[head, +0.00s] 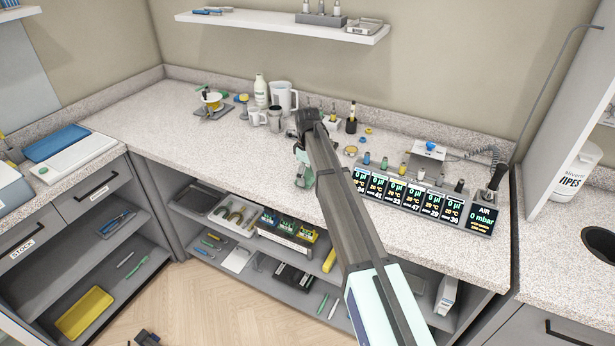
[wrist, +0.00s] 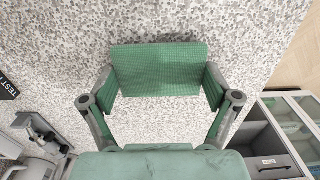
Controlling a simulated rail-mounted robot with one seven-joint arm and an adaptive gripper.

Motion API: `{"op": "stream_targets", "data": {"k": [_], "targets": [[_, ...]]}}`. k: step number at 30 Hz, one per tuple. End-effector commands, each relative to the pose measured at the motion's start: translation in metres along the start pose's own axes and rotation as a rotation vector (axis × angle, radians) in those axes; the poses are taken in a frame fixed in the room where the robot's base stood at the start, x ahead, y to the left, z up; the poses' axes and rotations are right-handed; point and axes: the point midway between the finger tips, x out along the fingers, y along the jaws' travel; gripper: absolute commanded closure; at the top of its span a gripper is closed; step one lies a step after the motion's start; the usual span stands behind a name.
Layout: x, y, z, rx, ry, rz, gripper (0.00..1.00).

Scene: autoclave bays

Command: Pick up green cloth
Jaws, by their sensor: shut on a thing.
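The green cloth (wrist: 158,67) is a textured, folded-looking piece that spans the gap between my fingertips in the wrist view. My gripper (wrist: 160,92) is shut on it, with one finger at each side of the cloth. In the head view my gripper (head: 304,160) is over the worktop, near its front edge and left of the row of displays. The arm and gripper hide most of the cloth there. I cannot tell whether the cloth touches the worktop.
The speckled worktop (head: 250,170) is clear to the left of my gripper. White jugs (head: 284,97) and a bottle (head: 261,90) stand behind it. Pipette displays (head: 405,193) line the front edge at right. Open shelves below hold trays and tools.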

Motion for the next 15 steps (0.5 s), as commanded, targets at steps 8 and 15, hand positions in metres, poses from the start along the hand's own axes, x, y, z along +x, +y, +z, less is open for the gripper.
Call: {"op": "stream_targets", "data": {"k": [8,15], "targets": [[-0.026,0.001,0.0,0.0,0.002,0.002,0.33],[-0.081,0.002,-0.001,0.0,0.002,0.003,0.33]]}}
